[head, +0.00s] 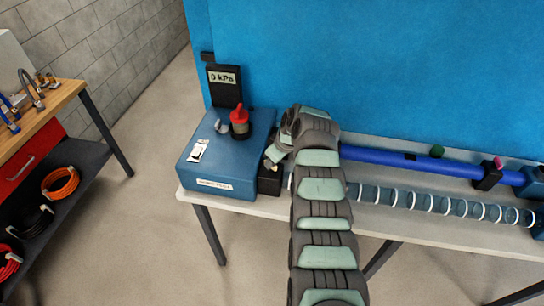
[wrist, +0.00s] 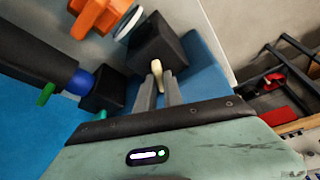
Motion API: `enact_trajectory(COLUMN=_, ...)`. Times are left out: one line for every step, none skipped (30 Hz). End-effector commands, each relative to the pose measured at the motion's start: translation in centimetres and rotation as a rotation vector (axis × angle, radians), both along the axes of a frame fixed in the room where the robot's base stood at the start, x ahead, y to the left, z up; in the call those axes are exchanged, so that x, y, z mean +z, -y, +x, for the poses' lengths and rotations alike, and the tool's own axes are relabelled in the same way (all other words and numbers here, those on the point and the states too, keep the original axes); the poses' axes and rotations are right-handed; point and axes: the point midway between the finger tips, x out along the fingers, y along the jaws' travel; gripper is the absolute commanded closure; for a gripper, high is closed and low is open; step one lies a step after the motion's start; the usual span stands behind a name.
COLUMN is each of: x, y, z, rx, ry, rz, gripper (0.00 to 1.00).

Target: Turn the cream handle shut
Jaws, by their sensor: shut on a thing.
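The cream handle (wrist: 156,70) shows in the wrist view as a short pale lever at the face of a black block (wrist: 160,45). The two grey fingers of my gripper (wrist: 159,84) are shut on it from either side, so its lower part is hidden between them. In the head view my gripper (head: 274,155) is beside the right end of the blue box (head: 210,165), by the black block (head: 269,183). My arm hides much of that area, and I cannot make out the handle there.
A red knob (head: 239,115) stands on the blue box, before a gauge reading 0 kPa (head: 224,77). A blue pipe (head: 390,160) and a clear ringed duct (head: 440,203) run right along the bench. An orange part (wrist: 98,15) is near the block in the wrist view.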

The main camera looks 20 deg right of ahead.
Motion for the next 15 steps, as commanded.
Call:
enact_trajectory(x=0.55, y=-0.09, z=-0.05, rx=-0.016, ry=-0.001, rz=0.000, gripper=1.00)
enact_trajectory(x=0.54, y=-0.10, z=-0.08, rx=-0.028, ry=-0.001, rz=0.000, gripper=1.00)
enact_trajectory(x=0.56, y=-0.12, z=-0.10, rx=-0.043, ry=-0.002, rz=0.000, gripper=1.00)
enact_trajectory(x=0.59, y=-0.14, z=-0.10, rx=-0.055, ry=-0.003, rz=0.001, gripper=1.00)
enact_trajectory(x=0.61, y=-0.17, z=-0.10, rx=-0.067, ry=-0.003, rz=0.001, gripper=1.00)
enact_trajectory(x=0.61, y=-0.21, z=-0.12, rx=-0.085, ry=-0.004, rz=0.001, gripper=1.00)
enact_trajectory(x=0.58, y=-0.26, z=-0.13, rx=-0.098, ry=-0.004, rz=0.001, gripper=1.00)
enact_trajectory(x=0.56, y=-0.29, z=-0.15, rx=-0.114, ry=-0.005, rz=0.002, gripper=1.00)
enact_trajectory(x=0.55, y=-0.32, z=-0.15, rx=-0.136, ry=-0.005, rz=0.001, gripper=1.00)
enact_trajectory(x=0.58, y=-0.34, z=-0.14, rx=-0.154, ry=-0.004, rz=0.002, gripper=1.00)
enact_trajectory(x=0.68, y=-0.32, z=-0.09, rx=-0.175, ry=-0.002, rz=0.001, gripper=1.00)
enact_trajectory(x=0.78, y=-0.30, z=-0.03, rx=-0.204, ry=0.000, rz=0.000, gripper=1.00)
enact_trajectory(x=0.81, y=-0.32, z=-0.01, rx=-0.228, ry=0.001, rz=-0.001, gripper=1.00)
enact_trajectory(x=0.76, y=-0.33, z=-0.06, rx=-0.256, ry=0.001, rz=-0.001, gripper=1.00)
enact_trajectory(x=0.59, y=-0.41, z=-0.12, rx=-0.294, ry=-0.002, rz=0.000, gripper=1.00)
